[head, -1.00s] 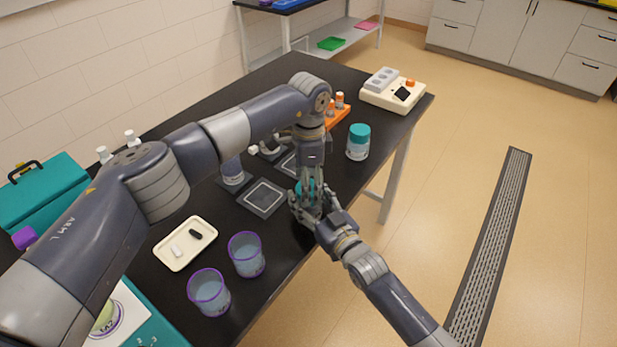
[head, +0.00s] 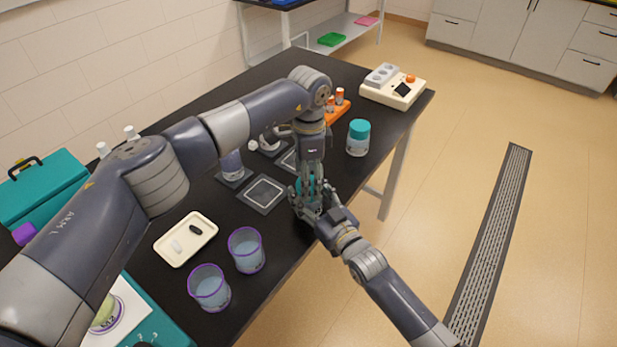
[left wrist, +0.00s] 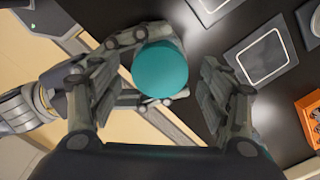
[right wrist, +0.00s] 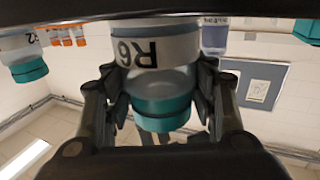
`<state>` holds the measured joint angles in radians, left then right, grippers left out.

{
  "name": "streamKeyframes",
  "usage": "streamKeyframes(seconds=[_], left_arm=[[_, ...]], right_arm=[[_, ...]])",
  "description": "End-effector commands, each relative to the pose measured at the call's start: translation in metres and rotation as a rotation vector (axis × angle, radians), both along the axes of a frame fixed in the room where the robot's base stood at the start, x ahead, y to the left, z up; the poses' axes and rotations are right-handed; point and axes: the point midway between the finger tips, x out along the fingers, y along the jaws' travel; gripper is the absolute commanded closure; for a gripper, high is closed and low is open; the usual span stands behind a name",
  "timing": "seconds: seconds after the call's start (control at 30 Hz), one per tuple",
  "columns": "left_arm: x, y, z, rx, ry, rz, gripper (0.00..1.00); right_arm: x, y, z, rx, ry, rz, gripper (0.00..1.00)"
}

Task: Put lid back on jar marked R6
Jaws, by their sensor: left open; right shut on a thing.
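The jar marked R6 (right wrist: 150,50) shows upside down in the right wrist view. My right gripper (right wrist: 158,100) is shut on it, one finger on each side. A teal lid (right wrist: 162,112) sits on the jar's mouth; I cannot tell how tightly. In the left wrist view the lid's round top (left wrist: 160,68) lies between the spread fingers of my left gripper (left wrist: 165,90), which is open with gaps beside the lid. In the head view my left gripper (head: 310,188) comes down from above over the lid, and my right gripper (head: 318,212) hides most of the jar.
Another teal-lidded jar (head: 358,140) stands behind to the right. Two purple-rimmed beakers (head: 246,252) and a cream tray (head: 172,248) stand at the front left. A framed black mat (head: 263,194) lies left of the grippers. An orange rack (head: 337,112) and a cream device (head: 393,92) are at the back.

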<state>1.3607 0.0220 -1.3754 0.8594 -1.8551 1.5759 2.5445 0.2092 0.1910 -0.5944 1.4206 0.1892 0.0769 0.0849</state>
Motion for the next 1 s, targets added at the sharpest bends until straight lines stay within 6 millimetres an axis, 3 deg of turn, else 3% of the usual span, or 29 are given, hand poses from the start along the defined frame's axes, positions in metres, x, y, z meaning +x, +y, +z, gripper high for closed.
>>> streamKeyframes(seconds=[0.3,0.63,0.87,1.0], left_arm=[[0.001,0.0,0.039,-0.002,-0.003,0.001,0.29],[0.0,0.0,0.043,-0.001,-0.001,0.0,0.3],[0.0,-0.001,0.075,-0.003,-0.001,-0.001,0.3],[0.0,0.0,0.077,-0.001,0.0,-0.001,0.3]], right_arm=[[0.0,0.0,0.0,0.0,0.0,0.0,1.0],[0.0,0.0,0.0,0.0,0.0,0.0,1.0],[0.0,0.0,0.0,0.0,0.0,0.0,1.0],[0.0,0.0,0.0,0.0,0.0,0.0,1.0]])
